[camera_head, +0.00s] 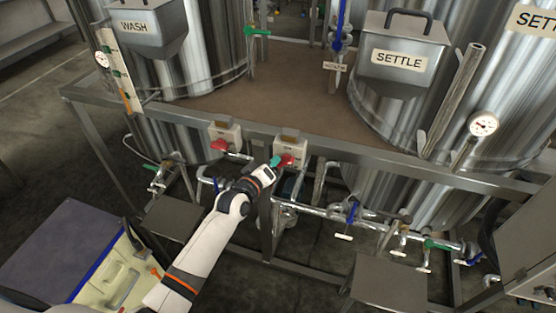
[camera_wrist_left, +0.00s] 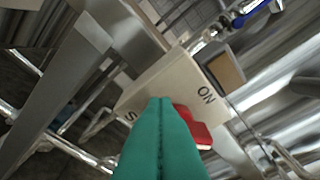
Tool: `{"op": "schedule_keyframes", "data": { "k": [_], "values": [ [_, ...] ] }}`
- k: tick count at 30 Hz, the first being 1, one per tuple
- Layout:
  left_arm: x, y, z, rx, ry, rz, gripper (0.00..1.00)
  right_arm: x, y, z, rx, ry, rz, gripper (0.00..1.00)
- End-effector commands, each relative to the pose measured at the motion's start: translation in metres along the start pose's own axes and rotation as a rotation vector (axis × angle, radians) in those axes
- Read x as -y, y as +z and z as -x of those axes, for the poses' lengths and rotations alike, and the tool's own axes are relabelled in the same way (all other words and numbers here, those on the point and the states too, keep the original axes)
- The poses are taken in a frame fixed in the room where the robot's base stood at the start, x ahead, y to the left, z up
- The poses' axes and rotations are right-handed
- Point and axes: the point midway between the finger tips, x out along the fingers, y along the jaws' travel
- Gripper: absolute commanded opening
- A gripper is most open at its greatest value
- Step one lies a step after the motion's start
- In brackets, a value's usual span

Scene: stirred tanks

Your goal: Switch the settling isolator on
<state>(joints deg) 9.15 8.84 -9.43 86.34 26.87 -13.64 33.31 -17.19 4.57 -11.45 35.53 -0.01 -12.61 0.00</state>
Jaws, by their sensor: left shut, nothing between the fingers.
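The isolator box in front of the SETTLE tank (camera_head: 291,141) is cream, fixed to the platform's front edge, with a red handle (camera_head: 287,161) low on its face. In the left wrist view the box (camera_wrist_left: 160,82) fills the middle, with "ON" printed near one end. Its red handle (camera_wrist_left: 195,128) shows beside the teal fingers, partly hidden by them. My left gripper (camera_head: 275,161) is shut and empty, its tips right at the handle's left side. The fingers also show in the left wrist view (camera_wrist_left: 160,105). I cannot tell whether they touch the handle. My right gripper is not in view.
A similar isolator (camera_head: 227,132) with a red handle (camera_head: 219,146) sits to the left on the same rail (camera_head: 370,157). Pipes and valves (camera_head: 352,213) run below the rail. The SETTLE hopper (camera_head: 402,80) stands behind at right. A lidded case (camera_head: 62,245) is at lower left.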

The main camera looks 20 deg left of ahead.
Motion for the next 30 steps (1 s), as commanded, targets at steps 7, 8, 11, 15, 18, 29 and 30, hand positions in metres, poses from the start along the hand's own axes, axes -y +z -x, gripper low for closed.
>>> {"op": "schedule_keyframes", "data": {
  "k": [7, 8, 11, 15, 18, 29, 30],
  "values": [
    [-0.002, -0.002, 0.0, -0.003, -0.006, 0.029, 0.0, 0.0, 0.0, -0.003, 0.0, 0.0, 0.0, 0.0],
    [-0.002, -0.002, 0.0, -0.003, -0.007, 0.032, 0.0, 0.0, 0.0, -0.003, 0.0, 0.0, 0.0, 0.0],
    [-0.002, -0.002, 0.0, -0.003, -0.009, 0.043, 0.0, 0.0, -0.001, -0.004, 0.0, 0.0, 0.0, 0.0],
    [-0.003, -0.003, 0.0, -0.003, -0.013, 0.058, 0.0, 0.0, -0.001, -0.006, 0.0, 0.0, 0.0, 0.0],
    [-0.003, -0.003, 0.0, -0.004, -0.016, 0.07, 0.0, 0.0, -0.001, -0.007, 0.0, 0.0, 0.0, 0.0],
    [-0.004, -0.004, -0.001, -0.004, -0.028, 0.119, 0.0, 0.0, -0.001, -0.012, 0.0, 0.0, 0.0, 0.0],
    [-0.004, -0.004, -0.001, -0.004, -0.03, 0.125, 0.0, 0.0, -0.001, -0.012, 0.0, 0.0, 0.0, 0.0]
  ]
}}
